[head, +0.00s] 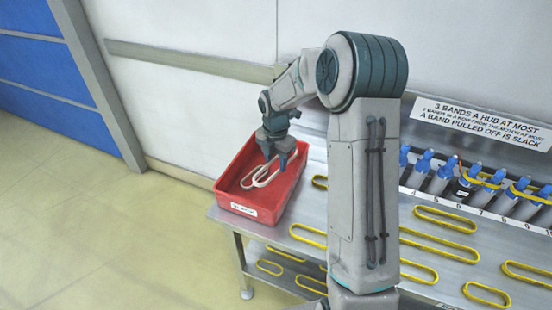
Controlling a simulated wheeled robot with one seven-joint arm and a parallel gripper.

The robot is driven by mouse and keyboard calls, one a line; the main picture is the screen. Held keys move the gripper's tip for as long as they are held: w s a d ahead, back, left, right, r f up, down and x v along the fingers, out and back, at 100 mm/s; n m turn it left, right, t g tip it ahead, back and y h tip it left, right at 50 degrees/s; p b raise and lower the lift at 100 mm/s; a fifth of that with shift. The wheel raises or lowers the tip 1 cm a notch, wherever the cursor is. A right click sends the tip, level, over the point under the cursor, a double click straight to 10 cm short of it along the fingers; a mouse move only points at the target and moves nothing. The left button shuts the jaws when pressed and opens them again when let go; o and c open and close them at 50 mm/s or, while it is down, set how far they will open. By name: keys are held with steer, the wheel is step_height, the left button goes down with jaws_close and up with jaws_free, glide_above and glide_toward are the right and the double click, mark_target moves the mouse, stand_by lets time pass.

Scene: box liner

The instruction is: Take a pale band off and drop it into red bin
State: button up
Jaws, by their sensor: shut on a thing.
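The red bin (232,200) stands at the left end of the metal table, with a white label on its front wall. My gripper (277,160) is over the bin, pointing down, and is shut on a pale band (262,176). The pale band is a long narrow loop that hangs slack from the fingers. It shows against the inside of the bin; I cannot tell whether it touches the bin floor.
Several yellow bands (440,243) lie loose on the metal table (395,217), some on a lower shelf. At the right, a row of blue-topped hubs (422,162) stands in a numbered rack, some with yellow bands around them. A sign (483,122) stands behind.

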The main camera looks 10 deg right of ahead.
steer(key=shift+f+b, duration=2.1)
steer(key=shift+f, duration=0.95)
steer(key=o, duration=1)
steer(key=shift+o, duration=0.2)
step_height(320, 180, up, 13)
steer(key=s+r+m+t, duration=0.1)
steer(key=s+r+m, duration=0.1)
steer(key=s+m, duration=1.1)
steer(key=s+r+m+t, duration=0.2)
steer(key=s+m, duration=1.1)
steer(key=s, duration=0.1)
steer(key=shift+s+d, duration=0.15)
steer(key=shift+s, duration=0.05)
